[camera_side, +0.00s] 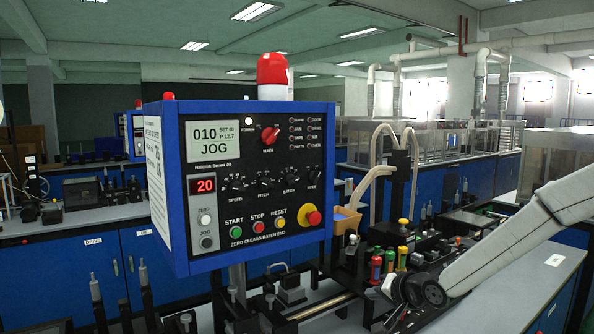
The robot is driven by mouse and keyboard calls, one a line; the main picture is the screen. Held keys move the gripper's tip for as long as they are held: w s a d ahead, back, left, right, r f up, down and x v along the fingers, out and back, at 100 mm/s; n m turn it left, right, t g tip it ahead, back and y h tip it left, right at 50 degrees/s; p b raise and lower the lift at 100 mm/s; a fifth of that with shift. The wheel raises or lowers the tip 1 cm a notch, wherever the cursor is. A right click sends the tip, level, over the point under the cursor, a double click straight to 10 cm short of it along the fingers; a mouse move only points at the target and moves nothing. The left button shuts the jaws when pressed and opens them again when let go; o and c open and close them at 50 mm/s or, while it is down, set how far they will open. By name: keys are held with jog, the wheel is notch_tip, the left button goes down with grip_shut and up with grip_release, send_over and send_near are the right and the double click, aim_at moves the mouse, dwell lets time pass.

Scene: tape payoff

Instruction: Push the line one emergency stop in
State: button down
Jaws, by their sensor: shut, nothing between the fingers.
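The emergency stop (311,216) is a red mushroom button on a yellow surround, at the lower right corner of the near blue-framed control panel (255,135). Nothing covers it, and whether it is in or out is hard to tell. The panel's screen reads "010" and "JOG". My gripper (384,293) is low at the right, at the end of the white arm, clear of the panel and to the lower right of the stop. It looks shut and empty, though its fingers are hard to make out against the dark bench parts.
START (235,232), STOP (258,228) and RESET (279,221) buttons sit left of the emergency stop. A red beacon (272,70) tops the panel. An orange bin (346,219), coloured bottles (389,258) and posts with hoses crowd the bench right of the panel.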

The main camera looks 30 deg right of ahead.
aim_at(316, 220)
jog(key=w+d+r+m+t, duration=0.2)
jog(key=w+r+m+t, duration=0.4)
jog(key=r, duration=0.3)
jog(key=shift+w+d+r+m+y, duration=0.2)
jog(key=shift+w+m+y, duration=0.15)
jog(key=shift+w, duration=0.25)
jog(key=shift+w, duration=0.15)
jog(key=shift+w, duration=6.85)
